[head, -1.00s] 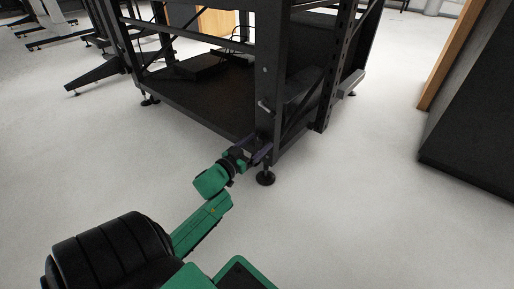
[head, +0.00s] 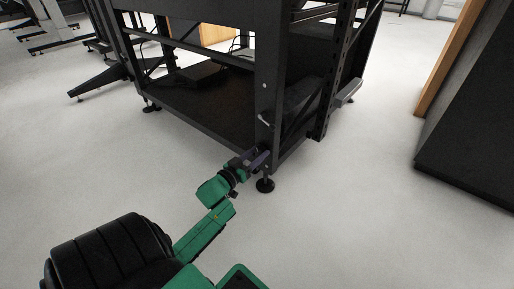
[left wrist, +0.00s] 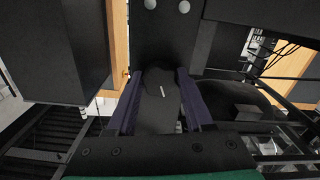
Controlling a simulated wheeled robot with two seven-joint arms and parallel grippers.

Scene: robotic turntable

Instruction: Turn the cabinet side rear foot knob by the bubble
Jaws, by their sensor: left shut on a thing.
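The cabinet (head: 268,80) is a black open frame standing on small levelling feet. Its near corner foot (head: 265,186) has a round black pad on the floor. My left gripper (head: 260,158) is at the bottom of that corner post, just above the pad. In the left wrist view, its two purple fingers (left wrist: 158,92) are on both sides of a dark rounded knob (left wrist: 160,115) with a short pale mark, and are shut on it. The exact contact is too dark to see. I cannot make out a bubble. My right gripper is not in view.
A dark box-shaped unit (head: 475,130) with a wooden panel (head: 445,60) stands at the right. Another black foot beam (head: 100,85) reaches out at the left. The pale floor (head: 350,220) around the near corner is clear.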

